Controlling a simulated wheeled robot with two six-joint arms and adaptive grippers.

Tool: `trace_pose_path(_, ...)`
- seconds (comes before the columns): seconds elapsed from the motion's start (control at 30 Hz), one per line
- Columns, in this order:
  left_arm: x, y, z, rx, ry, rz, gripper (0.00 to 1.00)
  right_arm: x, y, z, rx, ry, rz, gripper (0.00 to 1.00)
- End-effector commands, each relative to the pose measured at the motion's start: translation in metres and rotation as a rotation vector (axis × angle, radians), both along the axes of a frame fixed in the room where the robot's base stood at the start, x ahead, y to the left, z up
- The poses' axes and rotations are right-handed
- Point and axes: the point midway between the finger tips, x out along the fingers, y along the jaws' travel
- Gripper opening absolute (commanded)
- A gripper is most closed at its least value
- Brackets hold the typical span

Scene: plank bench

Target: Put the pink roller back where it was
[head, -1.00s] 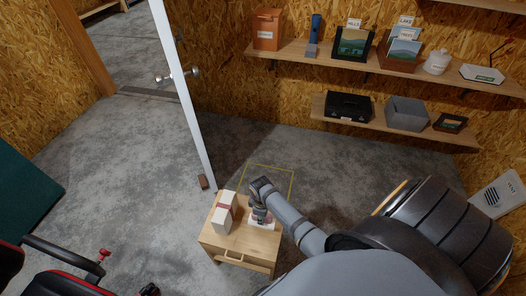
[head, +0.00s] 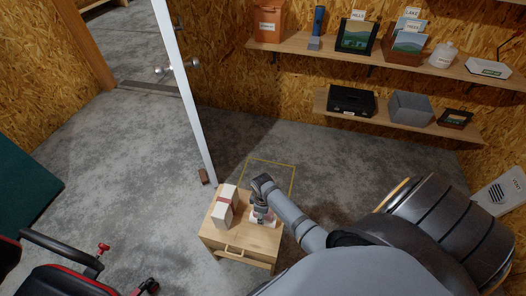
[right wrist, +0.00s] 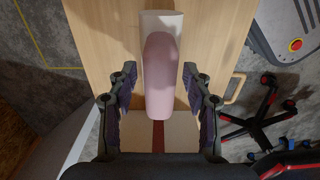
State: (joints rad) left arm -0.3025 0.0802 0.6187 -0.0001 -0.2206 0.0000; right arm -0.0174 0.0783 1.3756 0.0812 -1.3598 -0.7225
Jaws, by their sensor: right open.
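The pink roller (right wrist: 163,75) lies along a pale white piece (right wrist: 161,20) on the small wooden table in the right wrist view. My right gripper (right wrist: 160,92) is open, with one finger on each side of the roller's near part and a gap to each finger. In the head view the gripper (head: 260,204) is low over the table, and only a little pink and white (head: 263,217) shows beneath it. Whether the roller rests in the white piece or just on it, I cannot tell. My left gripper is not in view.
A white box with a red band (head: 223,206) stands on the wooden table (head: 240,240), close beside my right gripper. A yellow square outline (head: 291,180) marks the floor behind. Wall shelves (head: 390,62) hold several items. A red-black chair (head: 70,275) is at lower left.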

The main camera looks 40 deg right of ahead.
Motion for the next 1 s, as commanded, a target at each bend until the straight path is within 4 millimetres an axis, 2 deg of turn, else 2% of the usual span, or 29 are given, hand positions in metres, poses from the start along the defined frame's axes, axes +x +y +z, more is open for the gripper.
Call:
trace_pose_path(0.3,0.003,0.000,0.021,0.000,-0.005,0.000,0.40,0.001,-0.001,0.072,-0.002,-0.004,0.001,0.50)
trace_pose_path(0.5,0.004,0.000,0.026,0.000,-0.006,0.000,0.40,0.001,0.000,0.108,0.000,-0.001,0.000,0.50)
trace_pose_path(0.67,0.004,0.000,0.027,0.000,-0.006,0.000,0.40,0.000,0.000,0.119,0.001,-0.001,0.000,0.50)
trace_pose_path(1.0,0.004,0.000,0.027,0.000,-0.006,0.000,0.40,0.001,0.000,0.119,0.000,0.000,0.000,0.50)
